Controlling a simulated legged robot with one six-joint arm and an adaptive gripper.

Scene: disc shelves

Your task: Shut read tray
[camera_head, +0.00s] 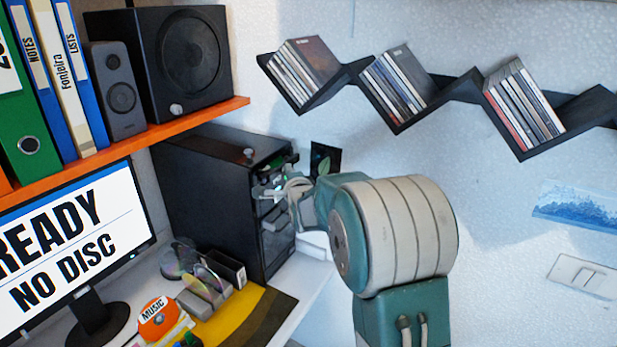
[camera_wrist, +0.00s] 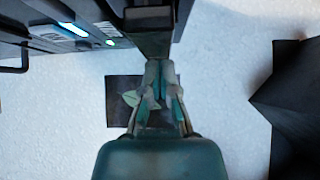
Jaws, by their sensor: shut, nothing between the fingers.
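The black computer tower (camera_head: 215,190) stands on the desk with its drive front facing right. A dark tray-like piece (camera_wrist: 148,42) juts from the tower front (camera_wrist: 50,50) at the top of the wrist view. I take it to be the read tray, sticking out; in the head view my gripper and the tower's edge make it hard to make out. My gripper (camera_head: 272,188) is at the upper part of the tower front. In the wrist view my gripper (camera_wrist: 160,68) is shut and empty, its fingertips at the dark piece's near end. I cannot tell whether they touch.
A monitor (camera_head: 75,240) reads "READY NO DISC". An orange shelf (camera_head: 130,137) with binders and speakers hangs above the tower. Discs in a holder (camera_head: 205,285) and a music disc (camera_head: 158,318) lie on the desk. A zigzag wall shelf (camera_head: 395,125) holds cases at right.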

